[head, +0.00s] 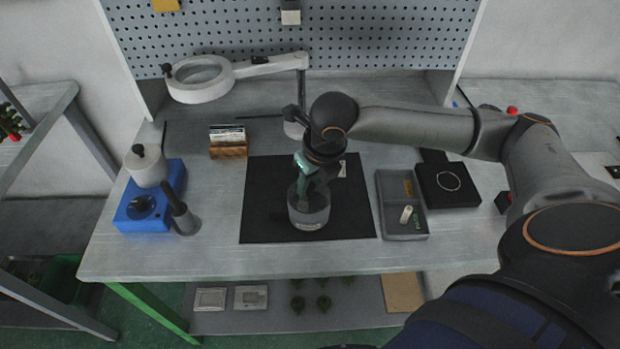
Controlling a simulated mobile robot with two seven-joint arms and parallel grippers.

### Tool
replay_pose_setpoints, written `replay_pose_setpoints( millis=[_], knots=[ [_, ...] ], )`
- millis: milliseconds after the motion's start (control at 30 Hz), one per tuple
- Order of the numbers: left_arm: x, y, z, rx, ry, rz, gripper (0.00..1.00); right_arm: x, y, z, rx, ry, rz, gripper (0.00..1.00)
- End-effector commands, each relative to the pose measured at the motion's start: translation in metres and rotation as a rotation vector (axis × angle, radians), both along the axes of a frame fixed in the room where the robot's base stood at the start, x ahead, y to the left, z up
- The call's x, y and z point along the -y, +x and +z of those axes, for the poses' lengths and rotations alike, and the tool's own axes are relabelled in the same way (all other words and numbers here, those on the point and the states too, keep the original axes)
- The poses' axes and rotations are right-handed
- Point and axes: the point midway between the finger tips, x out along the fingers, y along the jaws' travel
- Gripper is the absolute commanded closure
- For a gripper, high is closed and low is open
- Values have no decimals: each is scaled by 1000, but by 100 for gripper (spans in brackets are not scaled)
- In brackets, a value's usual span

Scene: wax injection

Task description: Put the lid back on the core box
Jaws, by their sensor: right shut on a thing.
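The core box (308,217) looks like a round grey container with a pale label on its front. It stands upright on the black mat (262,205) in the middle of the bench. My right gripper (304,187) points down over the top of the box and is shut on what looks like its lid. The gripper and wrist hide most of the lid, so I cannot tell whether it sits fully on the rim. My left gripper is not in view.
A grey tray (392,228) with small parts lies right of the mat, beside a black pad (432,195) with a ring. A magnifier lamp (200,92) hangs behind.

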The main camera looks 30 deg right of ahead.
Motion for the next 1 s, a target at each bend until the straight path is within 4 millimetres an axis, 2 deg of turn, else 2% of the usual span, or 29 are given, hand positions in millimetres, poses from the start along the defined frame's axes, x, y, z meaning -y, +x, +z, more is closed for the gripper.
replay_pose_setpoints(
  millis=[367,400,700,867,1000],
  knots=[
    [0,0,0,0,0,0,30,0,0,0,1,1,0,100],
    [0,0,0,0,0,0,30,0,0,0,1,1,0,68],
    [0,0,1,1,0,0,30,0,0,0,1,1,0,35],
    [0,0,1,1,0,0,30,0,0,0,1,1,0,35],
    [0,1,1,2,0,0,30,0,0,0,0,0,0,21]
  ],
)
